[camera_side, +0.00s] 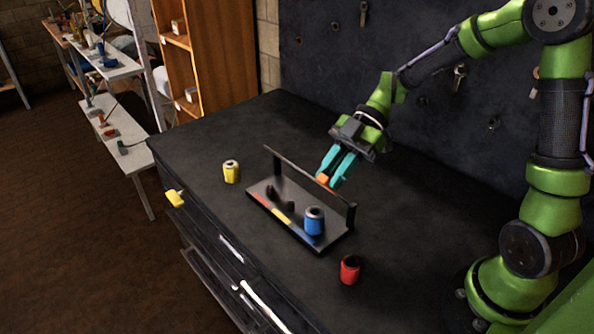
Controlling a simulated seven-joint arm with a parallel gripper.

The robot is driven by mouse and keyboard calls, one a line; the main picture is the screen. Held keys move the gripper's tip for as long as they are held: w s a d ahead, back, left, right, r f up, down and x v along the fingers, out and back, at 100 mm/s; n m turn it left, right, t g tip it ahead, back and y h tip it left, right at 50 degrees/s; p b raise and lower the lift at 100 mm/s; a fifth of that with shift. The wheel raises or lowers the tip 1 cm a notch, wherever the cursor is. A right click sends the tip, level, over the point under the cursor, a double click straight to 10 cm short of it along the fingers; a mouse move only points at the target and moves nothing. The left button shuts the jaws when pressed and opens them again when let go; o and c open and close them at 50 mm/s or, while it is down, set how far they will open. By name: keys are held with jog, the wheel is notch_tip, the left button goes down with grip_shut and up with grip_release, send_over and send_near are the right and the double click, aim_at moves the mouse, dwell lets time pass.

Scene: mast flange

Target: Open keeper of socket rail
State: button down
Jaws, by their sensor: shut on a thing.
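The socket rail (318,245) is a black base in the middle of the dark bench top. Its keeper (290,166) is a thin dark bar held above the base by end posts. A small orange piece (322,180) sits at the bar's middle. My gripper (331,178) has teal fingers that reach down to this orange piece and are shut on it. A blue socket (314,221) stands upright on the right part of the rail. Dark pegs (271,192) stand on the left part, beside yellow and red marks on the front edge.
A yellow socket (231,172) stands on the bench left of the rail. A red socket (350,269) stands to the right, near the front. A yellow object (175,198) is at the bench's left edge. A dark panel with hung tools rises behind.

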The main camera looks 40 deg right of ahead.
jog(key=d+y, duration=0.7)
jog(key=d, duration=0.1)
jog(key=shift+r+y, duration=0.3)
dwell(0.3)
jog(key=c, duration=0.9)
grip_release()
jog(key=shift+a, duration=0.1)
